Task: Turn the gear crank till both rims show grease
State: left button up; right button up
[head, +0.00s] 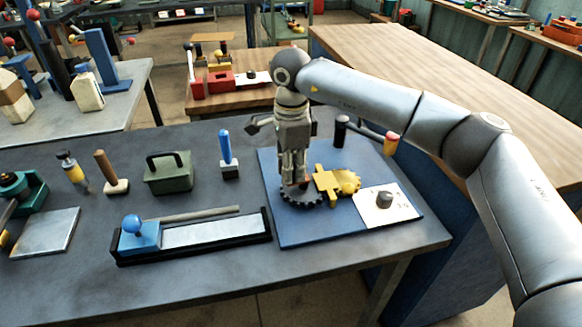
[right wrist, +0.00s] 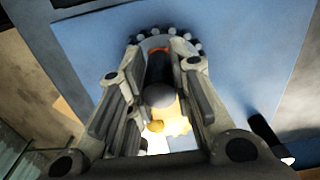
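A dark toothed gear (head: 301,200) lies on the blue board (head: 290,232). A yellow gear (head: 347,183) with a yellow block beside it sits to its right. My right gripper (head: 294,182) points down over the dark gear and hides part of it. In the right wrist view, a dark upright handle with a grey rounded end (right wrist: 160,94) stands between its fingers (right wrist: 161,68). Whether both fingers press on the handle is unclear. The gear's dark toothed rim (right wrist: 165,36) shows beyond the tips, and yellow shows below the handle. My left gripper is not in view.
A white plate with a dark knob (head: 384,199) sits on the board's right. A black-topped post (head: 341,130) and a red-and-yellow one (head: 390,144) stand behind. A long tray (head: 215,234), a green box (head: 168,172) and a blue-handled tool (head: 226,150) are to the left.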

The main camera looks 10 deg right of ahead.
jog(key=o, duration=0.4)
notch_tip(320, 180, up, 12)
jog(key=shift+r, duration=0.1)
dwell(0.4)
